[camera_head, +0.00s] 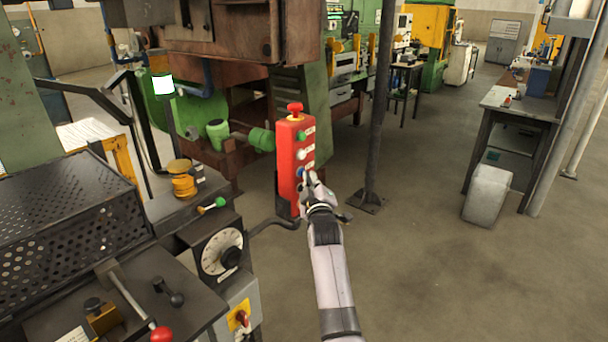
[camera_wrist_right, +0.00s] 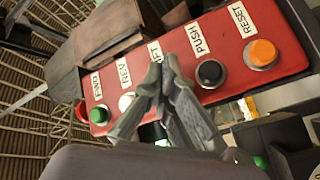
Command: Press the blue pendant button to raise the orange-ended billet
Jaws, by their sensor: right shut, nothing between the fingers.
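The red pendant box (camera_head: 287,160) stands upright left of my right gripper (camera_head: 308,180). In the wrist view its face (camera_wrist_right: 190,48) carries a row of buttons with labels. The blue button (camera_head: 300,172) shows as a small patch right by my fingertips in the head view. In the wrist view my right gripper (camera_wrist_right: 162,68) is shut and empty, its fingers covering the spot under the partly hidden label between REV and PUSH. I cannot tell whether the fingertips touch the button. I cannot make out an orange-ended billet. My left gripper is not in view.
Neighbouring buttons are white (camera_wrist_right: 125,101) and black (camera_wrist_right: 210,73), with green (camera_wrist_right: 98,115) and orange (camera_wrist_right: 262,53) farther out. A red mushroom knob (camera_head: 295,108) tops the pendant. A dark post (camera_head: 378,110) stands to the right. A console with a dial (camera_head: 222,252) is at left.

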